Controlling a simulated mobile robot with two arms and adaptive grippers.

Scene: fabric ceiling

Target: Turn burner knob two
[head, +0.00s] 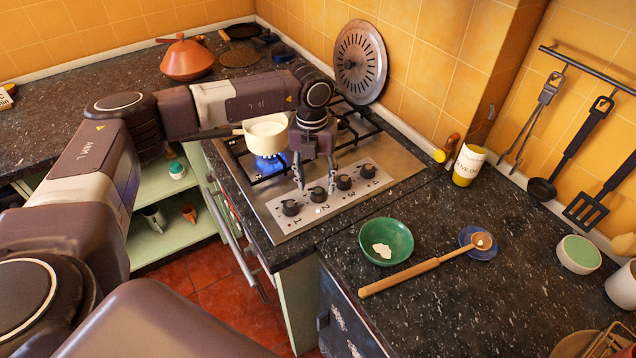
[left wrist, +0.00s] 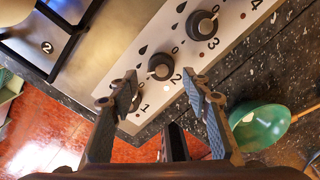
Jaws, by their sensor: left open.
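Burner knob two (head: 318,195) is a black round knob on the steel stove panel (head: 275,219), second from the left in the head view. In the left wrist view knob two (left wrist: 160,67) lies ahead of the fingertips, beside the printed 2. Whether a finger touches the knob I cannot tell. My right gripper is not in view.
Knob one (head: 290,208), knob three (head: 344,183) and knob four (head: 368,171) stand close by. A cream pot (head: 266,133) sits over a lit blue flame (head: 268,165). A green bowl (head: 386,241) and wooden spoon (head: 410,275) lie on the right counter.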

